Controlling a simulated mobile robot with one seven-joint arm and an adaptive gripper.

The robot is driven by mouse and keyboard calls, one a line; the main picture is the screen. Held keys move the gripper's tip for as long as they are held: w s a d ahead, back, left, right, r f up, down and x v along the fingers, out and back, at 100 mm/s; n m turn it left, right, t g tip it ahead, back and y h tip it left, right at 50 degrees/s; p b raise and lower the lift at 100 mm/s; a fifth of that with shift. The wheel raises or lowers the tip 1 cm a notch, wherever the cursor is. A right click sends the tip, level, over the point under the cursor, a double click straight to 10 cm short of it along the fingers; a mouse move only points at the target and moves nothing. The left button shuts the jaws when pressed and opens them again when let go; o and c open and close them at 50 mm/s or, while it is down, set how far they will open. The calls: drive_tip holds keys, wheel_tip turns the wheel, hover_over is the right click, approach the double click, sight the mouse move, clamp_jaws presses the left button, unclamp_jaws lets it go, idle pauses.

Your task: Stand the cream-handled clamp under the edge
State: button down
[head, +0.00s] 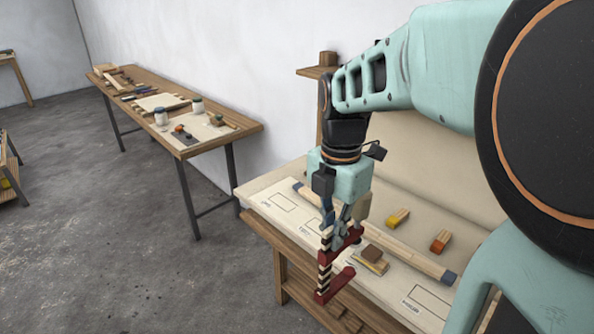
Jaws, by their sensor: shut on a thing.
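A clamp with red jaws (335,284) and a striped cream-and-dark upright bar (324,262) hangs from my gripper (342,228). My gripper points down and is shut on the clamp near its upper red jaw. A cream part beside the fingers may be its handle; I cannot tell for sure. The clamp stands about upright, with its lower jaw pointing right. It overlaps the front edge of the pale plywood panel (262,190) in the picture. I cannot tell whether the lower jaw is under that edge or in front of it, or whether anything touches.
On the panel lie a long wooden strip (410,258) with dark ends, a brown block (373,254), a yellow-ended block (397,218) and an orange-ended block (440,241). A workbench (236,128) with tools and jars stands along the wall. Open floor lies left.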

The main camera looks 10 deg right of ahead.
wheel_tip(320, 180, down, 9)
drive_tip(key=b, duration=0.6)
drive_tip(key=shift+f+b, duration=0.1)
drive_tip(key=shift+b, duration=0.2)
drive_tip(key=shift+w+d, duration=0.25)
drive_tip(key=shift+d, duration=0.15)
idle(0.8)
drive_tip(key=shift+w+d, duration=0.65)
drive_tip(key=shift+d, duration=0.2)
drive_tip(key=shift+w+d, duration=0.6)
drive_tip(key=shift+d, duration=0.3)
drive_tip(key=shift+w+d, duration=0.75)
drive_tip(key=shift+d, duration=0.25)
drive_tip(key=shift+w+d, duration=0.7)
drive_tip(key=shift+d, duration=0.25)
drive_tip(key=c, duration=2)
unclamp_jaws()
drive_tip(key=shift+o, duration=0.2)
